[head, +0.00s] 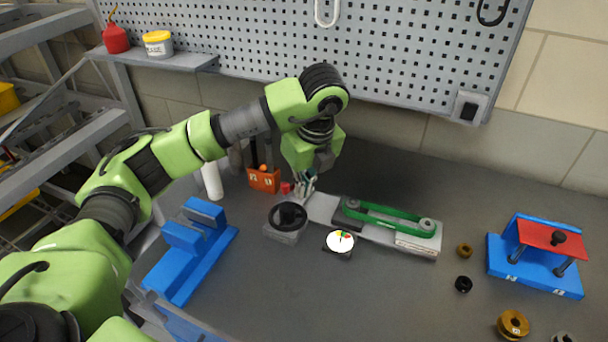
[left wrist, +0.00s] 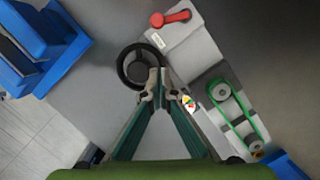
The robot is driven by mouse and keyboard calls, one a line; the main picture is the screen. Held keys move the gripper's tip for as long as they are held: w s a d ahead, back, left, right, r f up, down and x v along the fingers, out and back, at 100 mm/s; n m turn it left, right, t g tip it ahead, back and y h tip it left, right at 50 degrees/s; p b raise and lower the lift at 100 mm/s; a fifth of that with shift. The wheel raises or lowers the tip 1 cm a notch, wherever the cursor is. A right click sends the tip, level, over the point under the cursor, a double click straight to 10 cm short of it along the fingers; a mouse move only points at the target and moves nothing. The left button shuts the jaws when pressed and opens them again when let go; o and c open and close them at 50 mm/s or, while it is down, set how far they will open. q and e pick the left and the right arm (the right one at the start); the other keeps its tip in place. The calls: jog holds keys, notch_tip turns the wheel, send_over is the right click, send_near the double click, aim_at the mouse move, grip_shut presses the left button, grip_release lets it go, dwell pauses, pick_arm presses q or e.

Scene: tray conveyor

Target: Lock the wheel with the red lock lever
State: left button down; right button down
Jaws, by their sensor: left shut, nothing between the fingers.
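The black wheel (head: 288,215) sits on a grey block in the middle of the bench. It also shows in the left wrist view (left wrist: 125,67), just left of and beyond the fingertips. The red lock lever (left wrist: 172,17) lies on the grey base plate beyond the wheel, its arm pointing right in the wrist view. In the head view only a small red part of the lever (head: 286,188) shows, beside my left gripper (head: 306,184). That gripper is shut and empty, pointing down above the base. In the wrist view the fingertips (left wrist: 160,82) partly overlap the wheel's rim. My right gripper is not in view.
A green belt (head: 375,208) on two pulleys and a gauge (head: 340,241) stand right of the wheel. Blue blocks (head: 190,250) are at left, an orange holder (head: 264,180) behind, and a blue-and-red fixture (head: 540,255) far right. The front middle of the bench is clear.

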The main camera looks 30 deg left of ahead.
aim_at(297, 206)
pick_arm(q)
jog(key=x, duration=0.3)
jog(key=shift+a+f+p, duration=0.2)
jog(key=shift+f+p, duration=0.05)
jog(key=shift+p, duration=0.1)
jog(key=shift+w+a+r+p, duration=0.1)
jog(key=shift+w+a+p, duration=0.55)
jog(key=shift+a, duration=0.4)
jog(key=shift+w+a, duration=0.4)
jog(key=shift+a, duration=0.2)
